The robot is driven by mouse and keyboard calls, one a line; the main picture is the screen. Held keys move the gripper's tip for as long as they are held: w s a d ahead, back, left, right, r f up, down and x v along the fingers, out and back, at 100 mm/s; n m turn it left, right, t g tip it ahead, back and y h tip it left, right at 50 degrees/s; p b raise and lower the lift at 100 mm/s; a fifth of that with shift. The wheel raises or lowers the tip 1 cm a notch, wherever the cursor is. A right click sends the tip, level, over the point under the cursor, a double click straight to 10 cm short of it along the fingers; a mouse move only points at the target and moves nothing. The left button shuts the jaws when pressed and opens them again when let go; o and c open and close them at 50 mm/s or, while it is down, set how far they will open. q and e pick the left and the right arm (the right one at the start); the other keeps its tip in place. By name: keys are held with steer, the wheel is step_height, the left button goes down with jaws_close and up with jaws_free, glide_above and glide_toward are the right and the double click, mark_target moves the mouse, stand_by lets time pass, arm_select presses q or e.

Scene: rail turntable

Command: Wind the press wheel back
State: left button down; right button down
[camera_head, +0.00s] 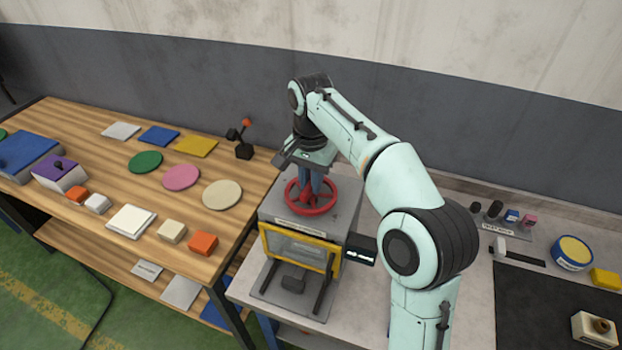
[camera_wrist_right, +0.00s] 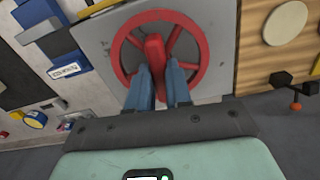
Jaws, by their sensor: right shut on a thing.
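The red press wheel (camera_head: 311,205) lies flat on top of the grey press (camera_head: 345,205), which has a yellow-framed front window (camera_head: 298,247). In the right wrist view the red wheel (camera_wrist_right: 199,50) shows its rim, spokes and a raised red piece (camera_wrist_right: 154,52) at its middle. My right gripper (camera_head: 311,187) points down at the wheel from above. In the right wrist view its blue fingers (camera_wrist_right: 160,85) stand on both sides of the raised red piece and are shut on it. My left gripper is not in view.
Left of the press, a wooden table (camera_head: 110,190) holds coloured discs, squares, blocks and a small lever (camera_head: 244,139) with an orange knob. On the right of the bench are a blue tin (camera_head: 572,254), a yellow block (camera_head: 605,278) and a black mat (camera_head: 545,305).

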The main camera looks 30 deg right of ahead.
steer(key=n, duration=0.5)
steer(key=shift+n, duration=0.4)
steer(key=n, duration=1.2)
steer(key=shift+n, duration=0.4)
steer(key=n, duration=0.5)
steer(key=shift+r, duration=0.1)
steer(key=n, duration=0.7)
steer(key=shift+n, duration=0.3)
steer(key=n, duration=1.3)
steer(key=shift+n, duration=0.3)
steer(key=shift+d+n, duration=0.1)
steer(key=shift+n, duration=3.1)
